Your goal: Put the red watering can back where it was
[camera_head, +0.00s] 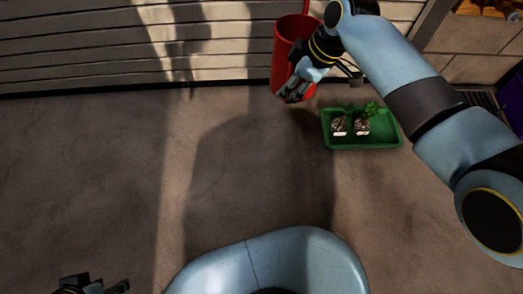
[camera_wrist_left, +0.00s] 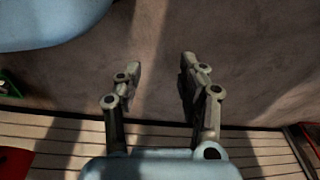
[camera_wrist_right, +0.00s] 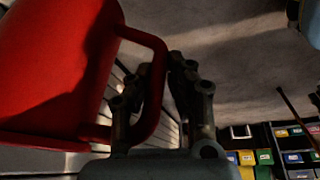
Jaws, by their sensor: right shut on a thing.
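The red watering can (camera_head: 284,52) is in the upper middle of the head view, in front of the slatted shutter. My right gripper (camera_head: 293,88) is at its right side, partly covering it. In the right wrist view the can (camera_wrist_right: 60,65) fills the left side, and its handle loop (camera_wrist_right: 157,75) passes between the fingers of my right gripper (camera_wrist_right: 172,75), which is shut on it. My left gripper (camera_wrist_left: 158,75) is open and empty in the left wrist view. Its fingers (camera_head: 100,287) show at the lower left of the head view. Whether the can touches the floor cannot be told.
A green tray (camera_head: 362,143) with small potted plants stands on the floor right of the can. The slatted shutter (camera_head: 100,45) runs along the back. Shelves with coloured bins (camera_wrist_right: 265,157) show in the right wrist view. The floor at centre left is clear.

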